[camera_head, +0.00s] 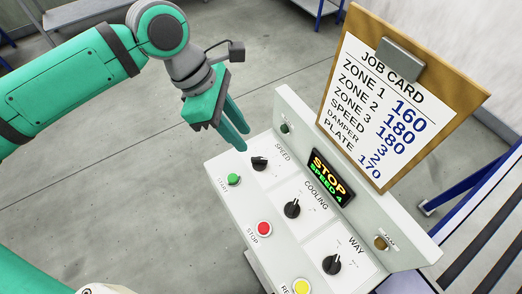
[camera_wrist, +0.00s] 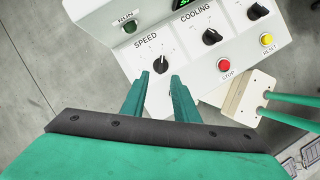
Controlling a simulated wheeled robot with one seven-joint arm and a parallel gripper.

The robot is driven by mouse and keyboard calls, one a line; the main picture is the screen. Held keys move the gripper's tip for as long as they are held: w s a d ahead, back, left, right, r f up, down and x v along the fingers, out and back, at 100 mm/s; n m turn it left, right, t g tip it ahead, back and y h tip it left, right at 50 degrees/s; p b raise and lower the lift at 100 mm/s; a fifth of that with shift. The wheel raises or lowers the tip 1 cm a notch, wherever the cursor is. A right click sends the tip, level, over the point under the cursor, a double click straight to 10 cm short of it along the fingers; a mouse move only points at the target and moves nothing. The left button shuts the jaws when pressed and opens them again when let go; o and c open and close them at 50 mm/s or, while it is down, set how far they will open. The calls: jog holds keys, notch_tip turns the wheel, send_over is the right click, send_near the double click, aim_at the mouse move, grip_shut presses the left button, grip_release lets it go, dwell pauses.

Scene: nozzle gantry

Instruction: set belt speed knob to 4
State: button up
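My gripper (camera_head: 242,138) is open and empty beside the knob in the head view. In the wrist view its two fingertips (camera_wrist: 160,77) are apart, with the knob just beyond the gap between them. I see no clear contact. The display (camera_head: 330,178) reads STOP and SPEED 4.
The COOLING knob (camera_head: 292,209), WAY knob (camera_head: 332,264), green START button (camera_head: 234,180), red STOP button (camera_head: 264,229) and yellow button (camera_head: 302,287) are on the panel. The job card (camera_head: 390,110) behind lists speed 3. Open floor lies left.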

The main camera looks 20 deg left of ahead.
aim_at(257, 159)
jog(key=x, duration=0.7)
jog(key=shift+s+f, duration=0.2)
jog(key=shift+f, duration=0.2)
jog(key=shift+d+f, duration=0.3)
jog(key=shift+f, duration=0.1)
grip_shut()
